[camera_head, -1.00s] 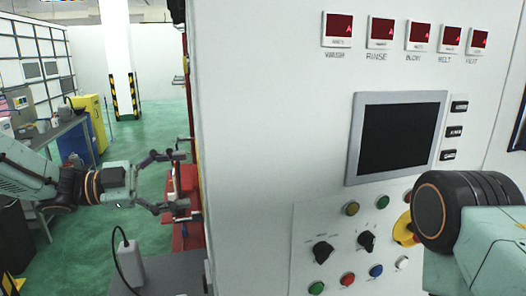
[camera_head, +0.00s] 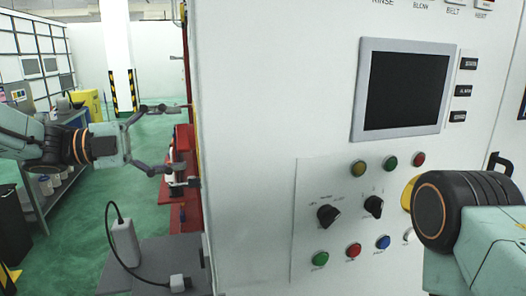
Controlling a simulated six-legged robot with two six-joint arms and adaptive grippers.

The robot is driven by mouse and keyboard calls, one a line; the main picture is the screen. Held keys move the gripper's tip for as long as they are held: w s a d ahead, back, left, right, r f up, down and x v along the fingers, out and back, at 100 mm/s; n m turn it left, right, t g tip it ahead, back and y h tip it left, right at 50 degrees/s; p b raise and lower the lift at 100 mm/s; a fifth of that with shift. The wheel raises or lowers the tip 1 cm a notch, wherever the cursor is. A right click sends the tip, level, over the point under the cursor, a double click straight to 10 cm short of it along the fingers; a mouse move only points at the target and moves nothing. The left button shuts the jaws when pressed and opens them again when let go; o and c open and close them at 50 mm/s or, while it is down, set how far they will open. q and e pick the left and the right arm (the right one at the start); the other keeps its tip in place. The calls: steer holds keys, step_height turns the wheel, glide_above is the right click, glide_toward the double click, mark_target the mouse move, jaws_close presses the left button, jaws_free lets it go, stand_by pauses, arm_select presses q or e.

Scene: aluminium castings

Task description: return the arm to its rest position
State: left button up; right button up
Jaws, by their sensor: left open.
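My left arm comes in from the left edge. My left gripper (camera_head: 170,138) is open beside the left edge of the white machine cabinet (camera_head: 250,110). Its fingers are spread wide, one above the other, and I see nothing held between them. A red part of the machine (camera_head: 184,145) is just behind the fingertips; I cannot tell whether they touch it. My right arm shows at the lower right as a black and pale green link in front of the control panel. The right gripper is out of view.
The cabinet front carries a dark screen (camera_head: 405,90), knobs (camera_head: 328,215) and coloured buttons. A grey table (camera_head: 150,270) with a white corded device (camera_head: 125,243) stands below the left gripper. A workbench (camera_head: 60,150) is at the far left. Green floor (camera_head: 85,225) is open between.

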arm_select(q)
steer(key=m+b, duration=0.2)
steer(key=shift+f+m+b, duration=0.15)
steer(key=shift+m+b, duration=0.2)
steer(key=shift+m, duration=0.05)
steer(key=v, duration=0.6)
